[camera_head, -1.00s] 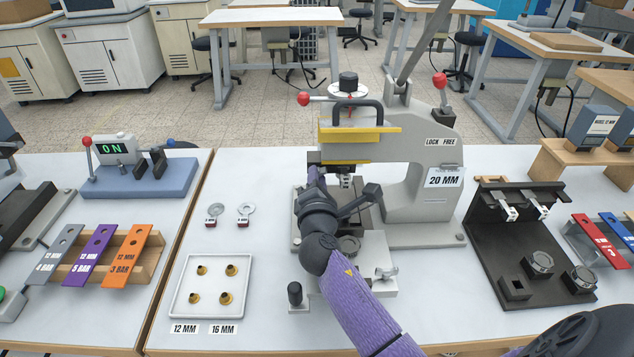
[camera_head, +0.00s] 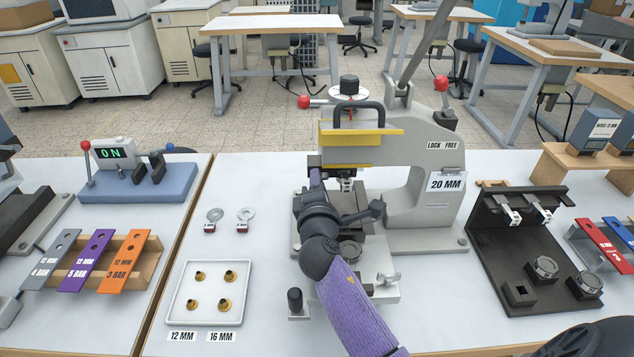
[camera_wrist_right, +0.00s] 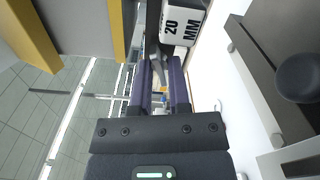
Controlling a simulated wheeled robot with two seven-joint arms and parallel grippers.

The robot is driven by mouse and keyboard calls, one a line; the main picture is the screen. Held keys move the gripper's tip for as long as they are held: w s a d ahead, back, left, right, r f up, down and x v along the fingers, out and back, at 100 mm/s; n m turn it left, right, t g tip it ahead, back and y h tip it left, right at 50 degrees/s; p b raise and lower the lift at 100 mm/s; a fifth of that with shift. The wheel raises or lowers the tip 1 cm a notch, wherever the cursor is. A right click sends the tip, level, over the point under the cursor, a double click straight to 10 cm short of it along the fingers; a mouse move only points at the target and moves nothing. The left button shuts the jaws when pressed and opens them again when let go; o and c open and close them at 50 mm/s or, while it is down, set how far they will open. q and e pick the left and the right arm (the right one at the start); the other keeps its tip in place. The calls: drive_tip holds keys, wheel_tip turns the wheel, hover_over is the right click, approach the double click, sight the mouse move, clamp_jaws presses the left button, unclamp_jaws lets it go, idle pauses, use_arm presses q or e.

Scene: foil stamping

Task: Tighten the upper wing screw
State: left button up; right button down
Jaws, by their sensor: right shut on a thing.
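The grey press (camera_head: 420,205) with the 20 MM label stands at the middle of the table. My right gripper (camera_head: 316,178) reaches up to the left side of the press head, just below the yellow plate. Its two purple fingers show in the right wrist view (camera_wrist_right: 161,68), with a gap between them and a dark part at their tips. It is shut on the upper wing screw, which the fingers and press head hide. A lower wing screw (camera_head: 388,279) shows on the press base, apart from the gripper. My left gripper is out of view.
A white tray (camera_head: 238,292) with brass pieces lies left of the press, with two ring-ended pieces behind it. A black fixture (camera_head: 508,255) stands to the right. The yellow plate (camera_head: 385,137) and black handle sit close above my gripper.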

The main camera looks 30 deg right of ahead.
idle(0.3)
idle(0.4)
drive_tip(key=c, duration=0.6)
unclamp_jaws()
drive_tip(key=v, duration=1)
drive_tip(key=shift+p, duration=0.4)
